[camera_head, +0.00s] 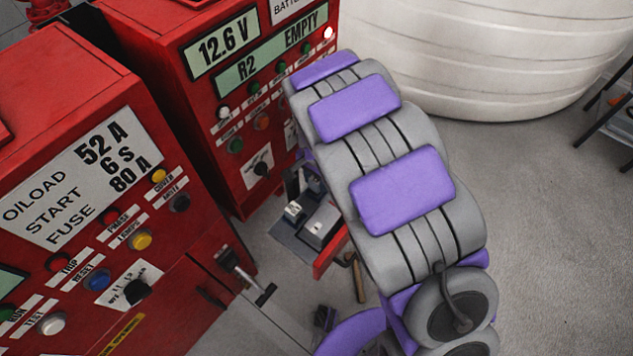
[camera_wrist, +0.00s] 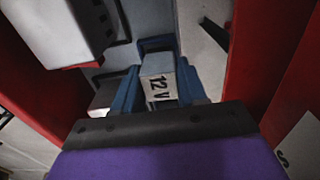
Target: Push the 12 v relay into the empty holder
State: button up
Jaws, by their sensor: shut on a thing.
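The 12 V relay (camera_wrist: 157,88) is a small pale block with "12 V" printed on its near face, in the middle of the wrist view. My gripper (camera_wrist: 159,76) is shut on it, with blue-grey fingers at its left and right sides. A blue frame (camera_wrist: 157,41), which looks like a holder, shows just beyond the relay. I cannot tell whether the relay touches it or sits inside it. In the head view my arm reaches to the red cabinet and mostly hides the gripper and relay.
The red panel cabinet (camera_head: 180,101) reads "12.6 V" and "R2 EMPTY". Another red cabinet (camera_head: 50,110) stands at left. Red walls flank the gripper in the wrist view, with a grey box (camera_wrist: 60,30) at upper left.

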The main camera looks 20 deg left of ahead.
jog(key=shift+s+d+f, duration=0.1)
jog(key=shift+d+f, duration=0.15)
jog(key=shift+f, duration=0.25)
grip_shut()
jog(key=o, duration=0.7)
grip_release()
jog(key=o, duration=0.5)
jog(key=shift+a, duration=0.3)
jog(key=shift+d, duration=0.1)
jog(key=shift+r, duration=0.4)
notch_tip(320, 180, up, 11)
jog(key=p, duration=0.3)
jog(key=shift+r, duration=0.15)
